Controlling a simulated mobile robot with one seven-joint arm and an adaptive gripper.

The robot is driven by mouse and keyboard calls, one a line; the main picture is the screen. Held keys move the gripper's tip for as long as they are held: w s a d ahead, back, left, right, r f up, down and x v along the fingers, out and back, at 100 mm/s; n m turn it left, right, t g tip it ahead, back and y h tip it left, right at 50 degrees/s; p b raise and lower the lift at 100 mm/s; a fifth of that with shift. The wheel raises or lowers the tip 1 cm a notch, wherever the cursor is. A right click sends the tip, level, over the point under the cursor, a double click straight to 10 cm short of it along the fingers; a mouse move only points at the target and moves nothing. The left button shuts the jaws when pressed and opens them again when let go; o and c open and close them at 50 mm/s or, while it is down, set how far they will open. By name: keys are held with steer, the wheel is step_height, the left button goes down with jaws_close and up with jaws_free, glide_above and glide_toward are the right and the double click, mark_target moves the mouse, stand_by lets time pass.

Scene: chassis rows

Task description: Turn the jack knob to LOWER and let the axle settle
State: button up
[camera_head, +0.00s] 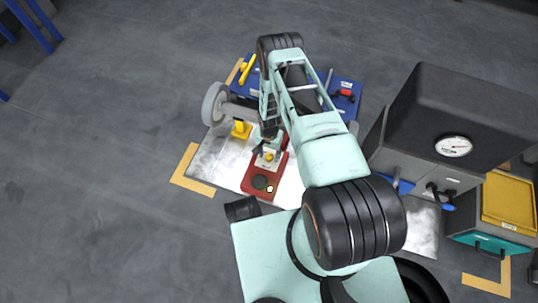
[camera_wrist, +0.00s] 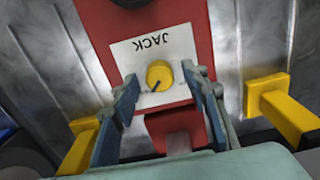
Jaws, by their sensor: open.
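The yellow jack knob (camera_wrist: 159,74) sits on a white plate (camera_wrist: 135,52) marked JACK, upside down in the wrist view. A dark pointer line on the knob runs toward its lower left in that view. No LOWER mark is readable. My gripper (camera_wrist: 159,79) is open, with one blue-grey finger on each side of the knob; I cannot tell whether either touches it. In the head view, my gripper (camera_head: 268,147) is over the red jack unit (camera_head: 250,184). The grey axle (camera_head: 239,112) with its wheel (camera_head: 214,104) is partly hidden by my arm.
A yellow stand (camera_head: 241,130) is under the axle; yellow supports flank my fingers in the wrist view, one at right (camera_wrist: 283,105). A blue tool bench (camera_head: 345,88) lies behind. A dark machine with a gauge (camera_head: 453,146) stands right.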

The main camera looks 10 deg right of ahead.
jaws_close()
steer(key=shift+n, duration=0.4)
steer(key=n, duration=0.3)
steer(key=shift+n, duration=0.4)
steer(key=n, duration=0.4)
steer(key=shift+n, duration=0.3)
steer(key=n, duration=0.8)
steer(key=shift+n, duration=0.3)
